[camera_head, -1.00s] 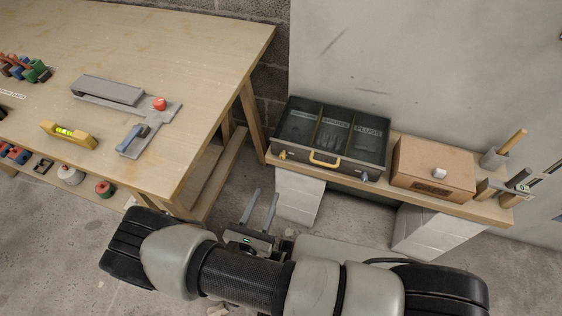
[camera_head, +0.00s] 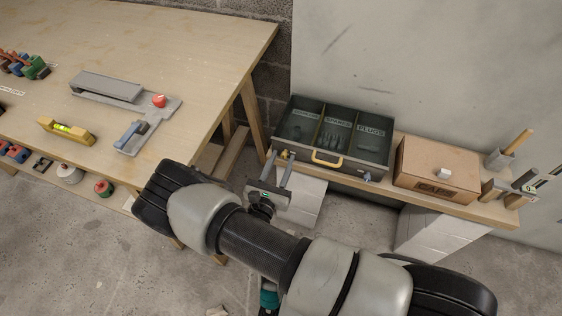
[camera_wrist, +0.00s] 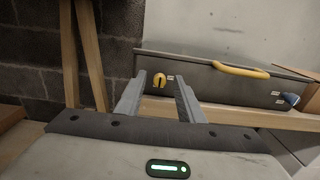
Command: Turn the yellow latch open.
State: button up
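The yellow latch (camera_head: 285,153) is on the left of the front face of the dark metal box (camera_head: 375,170). In the wrist view the latch (camera_wrist: 159,80) shows between my two fingers. My gripper (camera_head: 280,160) is open, with one finger on each side of the latch in the picture. I cannot tell whether the fingers touch it or how far off they are. A blue latch (camera_wrist: 291,98) is on the right of the same face, and a yellow handle (camera_wrist: 240,69) is between the two.
The box stands on a wooden shelf (camera_head: 470,208) on pale blocks, against a grey wall. A cardboard box (camera_head: 430,170) is to its right. The workbench (camera_head: 190,55) is at left, with a leg (camera_head: 252,112) near my gripper. Concrete floor below is mostly free.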

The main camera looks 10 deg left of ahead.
jog(key=shift+c, duration=0.5)
grip_shut()
jog(key=shift+n, duration=0.4)
jog(key=n, duration=0.3)
jog(key=shift+n, duration=0.3)
jog(key=n, duration=0.4)
jog(key=shift+f+n+b, duration=0.1)
jog(key=shift+n+b, duration=0.2)
jog(key=n, duration=0.4)
jog(key=shift+n, duration=2.5)
